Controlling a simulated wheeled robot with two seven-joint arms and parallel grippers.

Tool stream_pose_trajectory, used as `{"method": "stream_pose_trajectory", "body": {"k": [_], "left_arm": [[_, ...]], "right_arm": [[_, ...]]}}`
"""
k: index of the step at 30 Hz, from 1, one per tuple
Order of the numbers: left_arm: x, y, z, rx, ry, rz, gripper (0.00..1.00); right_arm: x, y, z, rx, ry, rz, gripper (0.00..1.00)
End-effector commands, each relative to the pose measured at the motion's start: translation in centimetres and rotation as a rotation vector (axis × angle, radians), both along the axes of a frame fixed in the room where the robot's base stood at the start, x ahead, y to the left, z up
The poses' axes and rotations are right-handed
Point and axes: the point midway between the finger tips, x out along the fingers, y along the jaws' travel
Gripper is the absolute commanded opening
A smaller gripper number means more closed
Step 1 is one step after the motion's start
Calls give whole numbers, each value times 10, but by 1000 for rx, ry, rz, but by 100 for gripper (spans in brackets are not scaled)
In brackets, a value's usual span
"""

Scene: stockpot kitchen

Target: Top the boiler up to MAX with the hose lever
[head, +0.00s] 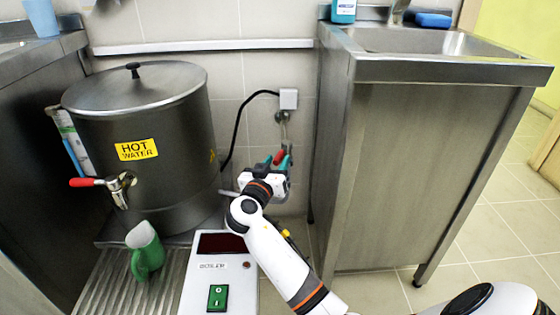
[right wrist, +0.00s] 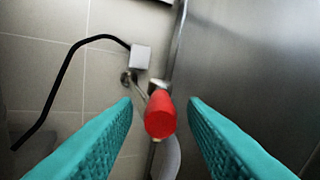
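The dark steel boiler (head: 145,120) with a yellow HOT WATER label stands at the left, its lid (head: 135,84) on. A gauge-like strip (head: 70,140) is on its left side; I cannot read a level or MAX mark. The red hose lever (head: 279,157) is by the wall, right of the boiler. In the right wrist view the red lever (right wrist: 160,116) lies between the two teal fingers, with gaps on both sides. My right gripper (head: 283,163) is open around it. A pale hose (right wrist: 167,158) hangs below the lever. My left gripper is not in view.
A steel sink cabinet (head: 415,170) closes off the right.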

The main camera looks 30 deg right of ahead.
Motion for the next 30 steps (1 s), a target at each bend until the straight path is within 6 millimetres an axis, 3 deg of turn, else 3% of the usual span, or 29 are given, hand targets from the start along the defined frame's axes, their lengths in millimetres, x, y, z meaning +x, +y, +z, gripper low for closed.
{"method": "stream_pose_trajectory", "body": {"k": [6, 17, 24, 30], "left_arm": [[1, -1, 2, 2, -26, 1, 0], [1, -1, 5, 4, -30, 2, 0], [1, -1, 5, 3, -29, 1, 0], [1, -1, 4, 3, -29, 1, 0]], "right_arm": [[15, -21, -1, -1, -1, -1, 38], [18, -25, 0, 0, 0, 0, 38], [18, -25, 0, 0, 0, 1, 1], [18, -25, 0, 1, 1, 0, 0]]}}
